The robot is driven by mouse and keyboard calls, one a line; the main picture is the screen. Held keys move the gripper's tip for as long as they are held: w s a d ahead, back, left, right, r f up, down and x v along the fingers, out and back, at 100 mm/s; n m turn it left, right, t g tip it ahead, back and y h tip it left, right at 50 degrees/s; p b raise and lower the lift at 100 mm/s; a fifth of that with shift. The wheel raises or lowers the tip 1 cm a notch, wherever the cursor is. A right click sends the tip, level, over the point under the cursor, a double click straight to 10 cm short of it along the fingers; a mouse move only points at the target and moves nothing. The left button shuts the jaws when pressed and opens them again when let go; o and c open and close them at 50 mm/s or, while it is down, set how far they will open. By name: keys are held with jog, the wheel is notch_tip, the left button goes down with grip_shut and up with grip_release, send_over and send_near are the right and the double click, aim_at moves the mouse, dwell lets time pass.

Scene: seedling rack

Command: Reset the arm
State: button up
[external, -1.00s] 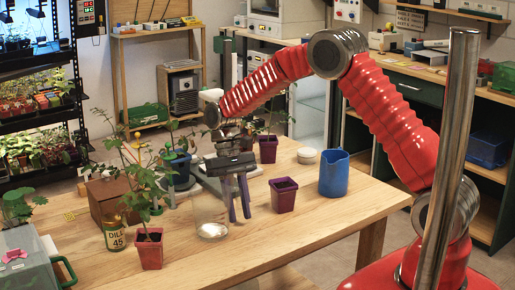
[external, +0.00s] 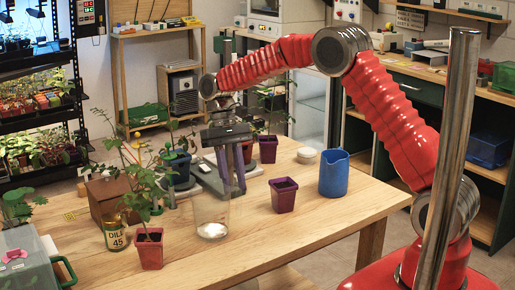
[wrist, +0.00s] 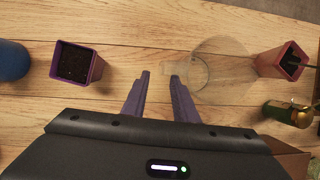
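My gripper (external: 231,188) hangs over the wooden table, its two purple fingers pointing down. In the wrist view the fingers (wrist: 160,78) are apart with only bare wood seen between them, so it is open and empty. A clear glass jar (external: 211,212) with white stuff in its bottom stands on the table close to the fingers. In the wrist view the jar (wrist: 222,70) lies just right of the fingertips. A dark red square pot (external: 284,196) filled with soil stands to the right of the gripper. It shows at the left in the wrist view (wrist: 75,64).
A blue jug (external: 334,174) stands at the table's right. A potted seedling (external: 150,250), a tin labelled DILL 45 (external: 115,236) and a brown box (external: 103,205) stand at the left. More potted plants stand behind the gripper. The front right of the table (external: 300,235) is clear.

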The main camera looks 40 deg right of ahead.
dwell(0.8)
jog(key=s+d+r+t, duration=0.3)
jog(key=s+d+r, duration=0.2)
jog(key=r, duration=0.3)
jog(key=s+d+r+t, duration=0.2)
jog(key=s+d+r, duration=0.25)
jog(key=r, duration=0.35)
jog(key=s+d+t, duration=0.2)
jog(key=s+d, duration=0.1)
jog(key=s, duration=0.5)
jog(key=s+d+t, duration=0.3)
jog(key=s+d, duration=0.1)
jog(key=s, duration=0.5)
jog(key=shift+d+n+h, duration=0.3)
jog(key=shift+n+h, duration=0.1)
